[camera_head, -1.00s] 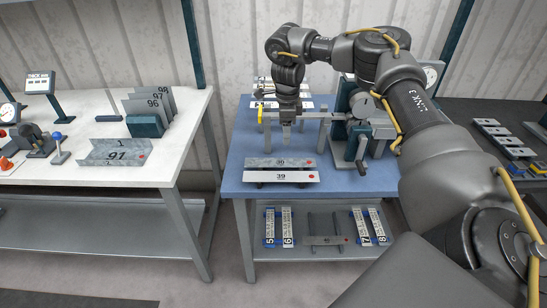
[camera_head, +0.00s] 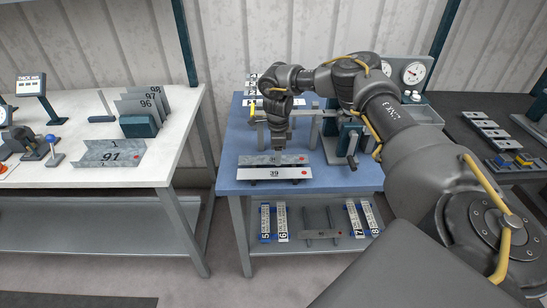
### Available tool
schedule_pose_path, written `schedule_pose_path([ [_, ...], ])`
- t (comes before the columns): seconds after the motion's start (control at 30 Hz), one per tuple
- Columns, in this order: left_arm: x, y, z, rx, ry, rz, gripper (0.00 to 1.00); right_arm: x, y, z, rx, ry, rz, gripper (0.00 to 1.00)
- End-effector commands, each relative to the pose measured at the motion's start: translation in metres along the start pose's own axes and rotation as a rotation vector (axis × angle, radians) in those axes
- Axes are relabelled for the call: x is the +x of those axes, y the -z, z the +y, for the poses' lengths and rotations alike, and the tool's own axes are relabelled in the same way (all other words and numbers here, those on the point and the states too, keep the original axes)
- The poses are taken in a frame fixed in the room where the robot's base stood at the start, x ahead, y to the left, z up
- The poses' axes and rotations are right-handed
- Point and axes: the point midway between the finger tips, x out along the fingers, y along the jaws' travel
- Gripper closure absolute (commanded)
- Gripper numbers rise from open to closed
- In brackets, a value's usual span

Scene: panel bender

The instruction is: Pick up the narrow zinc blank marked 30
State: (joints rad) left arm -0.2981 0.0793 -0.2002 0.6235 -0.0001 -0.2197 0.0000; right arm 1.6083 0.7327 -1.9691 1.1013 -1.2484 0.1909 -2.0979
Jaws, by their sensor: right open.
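The narrow zinc blank marked 30 (camera_head: 256,160) lies on the blue table (camera_head: 225,172). It is a speckled grey strip with a red dot near its right end. A paler strip marked 39 (camera_head: 258,174) lies parallel in front of it. My right gripper (camera_head: 278,148) points down just above and behind the 30 blank, right of the strip's middle. It is open and holds nothing; its fingertips are small here, and I cannot tell whether they touch the strip. My left gripper is out of view.
A bending device with a crank handle (camera_head: 352,160) stands right of the gripper. A white table (camera_head: 60,178) at left bears a channel marked 91 (camera_head: 112,153) and upright plates (camera_head: 150,100). Numbered blue-ended pieces (camera_head: 282,221) lie on the lower shelf.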

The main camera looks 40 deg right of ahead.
Motion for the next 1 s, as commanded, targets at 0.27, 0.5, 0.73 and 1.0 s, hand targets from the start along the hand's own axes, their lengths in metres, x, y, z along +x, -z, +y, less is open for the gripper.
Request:
schedule_pose_path([
  [0.27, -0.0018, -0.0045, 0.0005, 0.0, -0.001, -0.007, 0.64, 0.0086, 0.0, 0.0, 0.0, 0.0, -0.001, 0.44],
  [0.5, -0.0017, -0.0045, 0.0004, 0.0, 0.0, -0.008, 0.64, 0.0083, -0.0001, 0.0, 0.0, 0.0, -0.001, 0.67],
  [0.73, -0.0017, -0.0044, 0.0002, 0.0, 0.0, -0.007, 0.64, 0.0081, -0.0002, 0.0, 0.0, 0.001, -0.001, 0.79],
  [1.0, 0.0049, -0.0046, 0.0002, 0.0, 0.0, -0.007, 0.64, -0.0005, -0.001, -0.0009, 0.0, 0.003, -0.004, 0.79],
])
